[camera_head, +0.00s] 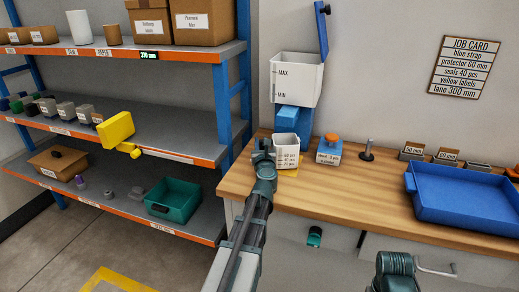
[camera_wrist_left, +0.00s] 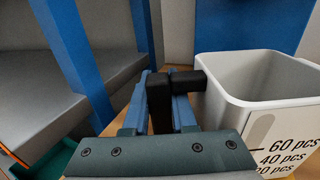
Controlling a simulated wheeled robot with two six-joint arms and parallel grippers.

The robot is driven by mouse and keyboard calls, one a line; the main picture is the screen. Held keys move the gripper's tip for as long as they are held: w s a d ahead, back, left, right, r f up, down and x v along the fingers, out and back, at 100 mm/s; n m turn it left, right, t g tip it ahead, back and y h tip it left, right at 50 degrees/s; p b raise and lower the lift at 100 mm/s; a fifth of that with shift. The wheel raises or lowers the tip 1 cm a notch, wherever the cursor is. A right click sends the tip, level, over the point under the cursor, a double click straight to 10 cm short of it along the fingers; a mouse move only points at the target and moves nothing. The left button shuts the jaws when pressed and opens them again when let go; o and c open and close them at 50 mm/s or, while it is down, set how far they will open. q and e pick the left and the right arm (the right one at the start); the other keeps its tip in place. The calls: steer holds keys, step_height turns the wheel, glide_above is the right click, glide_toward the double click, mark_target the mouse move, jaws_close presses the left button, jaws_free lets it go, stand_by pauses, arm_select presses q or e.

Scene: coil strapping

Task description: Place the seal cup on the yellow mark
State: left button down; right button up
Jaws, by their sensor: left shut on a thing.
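The seal cup (camera_head: 287,154) is a small white open-topped cup with piece-count lines. It is upright at the left part of the wooden bench, and it fills the right of the left wrist view (camera_wrist_left: 268,88). The yellow mark (camera_head: 289,173) shows as a thin strip at the cup's lower front edge; the cup hides the rest. I cannot tell whether the cup touches the bench.
A blue dispenser stand with a white bin (camera_head: 297,80) is behind the cup. The shelf rack (camera_head: 222,150) is at left. The bench front is clear.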

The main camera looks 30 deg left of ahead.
arm_select(q)
steer(key=shift+f, duration=0.2)
steer(key=shift+r, duration=0.1)
steer(key=shift+f, duration=0.25)
steer(key=c, duration=0.7)
jaws_free()
steer(key=shift+r, duration=0.1)
steer(key=shift+c, duration=0.2)
